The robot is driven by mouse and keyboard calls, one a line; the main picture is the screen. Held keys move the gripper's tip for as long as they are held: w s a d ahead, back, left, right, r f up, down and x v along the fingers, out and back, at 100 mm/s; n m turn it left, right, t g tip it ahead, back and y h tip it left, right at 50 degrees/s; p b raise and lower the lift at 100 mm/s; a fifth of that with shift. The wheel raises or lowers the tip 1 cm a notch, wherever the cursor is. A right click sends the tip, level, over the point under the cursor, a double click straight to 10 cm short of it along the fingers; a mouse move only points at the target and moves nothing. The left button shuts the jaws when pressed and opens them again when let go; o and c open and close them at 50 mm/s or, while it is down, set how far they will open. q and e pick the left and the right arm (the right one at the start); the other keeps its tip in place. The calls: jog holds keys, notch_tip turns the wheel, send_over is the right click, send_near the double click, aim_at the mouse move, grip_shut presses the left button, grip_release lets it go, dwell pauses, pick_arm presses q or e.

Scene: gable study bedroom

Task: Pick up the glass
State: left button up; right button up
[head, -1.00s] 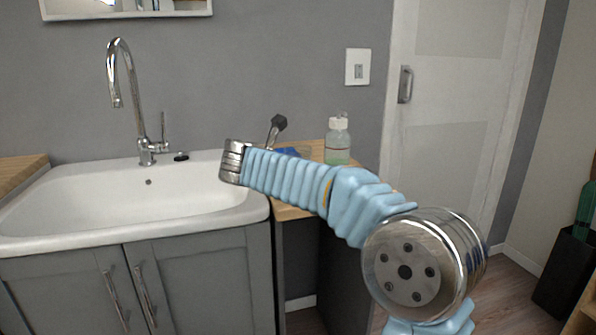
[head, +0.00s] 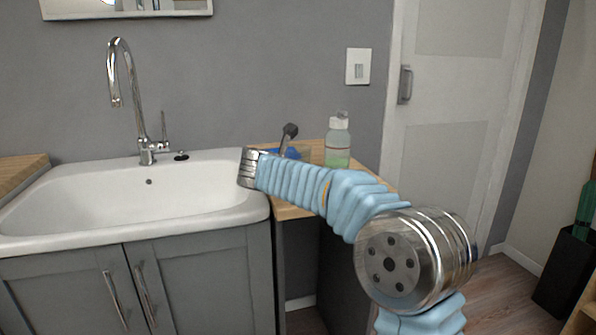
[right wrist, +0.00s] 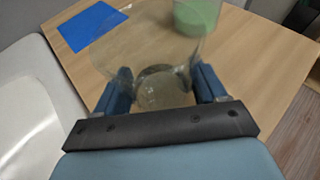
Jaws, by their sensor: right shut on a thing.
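The clear glass (right wrist: 148,48) is in the right wrist view, between the two blue fingers of my right gripper (right wrist: 164,78). The fingers touch it on both sides, and the gripper is shut on it. Whether the glass rests on the wooden top (right wrist: 245,75) or hangs just above it I cannot tell. In the head view my right arm reaches from the lower right to the wooden counter beside the sink; it hides the gripper's fingers and most or all of the glass. My left gripper is in neither view.
A soap bottle (head: 338,143) with green liquid stands close behind the glass. A flat blue item (right wrist: 92,27) lies on the counter. The white sink (head: 120,200) with its tall tap (head: 130,100) is to the left. A white door (head: 450,100) is at the right.

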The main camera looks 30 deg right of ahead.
jog(key=shift+r, duration=0.1)
jog(key=shift+r+p, duration=0.3)
jog(key=shift+r, duration=0.7)
jog(key=s+a+r, duration=0.9)
jog(key=s+r, duration=0.1)
jog(key=shift+s+r, duration=0.3)
jog(key=shift+r, duration=0.1)
dwell(1.1)
